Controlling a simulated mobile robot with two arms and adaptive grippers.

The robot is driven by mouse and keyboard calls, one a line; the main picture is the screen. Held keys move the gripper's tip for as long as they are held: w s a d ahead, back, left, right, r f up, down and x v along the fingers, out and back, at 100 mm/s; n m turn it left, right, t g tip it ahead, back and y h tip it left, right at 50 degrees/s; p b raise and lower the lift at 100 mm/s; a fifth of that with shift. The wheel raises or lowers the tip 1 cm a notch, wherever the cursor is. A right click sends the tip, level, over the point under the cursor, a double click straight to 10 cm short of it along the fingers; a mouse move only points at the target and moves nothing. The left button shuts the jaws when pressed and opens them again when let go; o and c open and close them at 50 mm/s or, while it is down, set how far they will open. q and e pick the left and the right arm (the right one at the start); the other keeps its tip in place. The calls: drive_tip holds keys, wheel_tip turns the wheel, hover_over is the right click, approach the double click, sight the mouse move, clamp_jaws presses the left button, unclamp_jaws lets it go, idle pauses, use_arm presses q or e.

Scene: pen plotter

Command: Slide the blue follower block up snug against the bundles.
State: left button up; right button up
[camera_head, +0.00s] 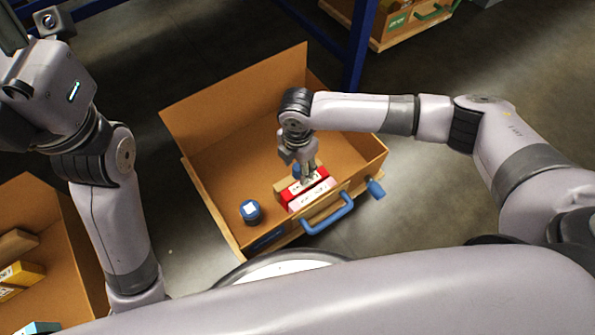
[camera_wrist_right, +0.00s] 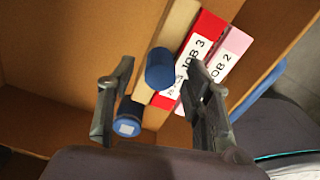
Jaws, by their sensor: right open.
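The red bundle marked JOB 3 (camera_head: 318,190) and the pink bundle marked JOB 2 (camera_head: 318,197) lie side by side near the front wall of the open brown drawer (camera_head: 215,140). They also show in the wrist view as red (camera_wrist_right: 207,32) and pink (camera_wrist_right: 236,42). A pale tan block (camera_wrist_right: 180,25) lies along the red bundle's inner side. I cannot tell whether they touch. A blue round knob (camera_wrist_right: 160,70) stands over the tan block; this looks like the follower. My right gripper (camera_head: 306,176) is open, its fingers either side of the knob.
A blue cylinder with a white square on top (camera_head: 250,211) stands in the drawer, left of the bundles. The drawer front has a blue handle (camera_head: 328,215). The drawer's back and middle are clear. Another brown box (camera_head: 30,220) with blocks sits at the left.

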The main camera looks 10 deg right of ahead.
drive_tip(key=shift+f, duration=0.75)
clamp_jaws()
idle(0.4)
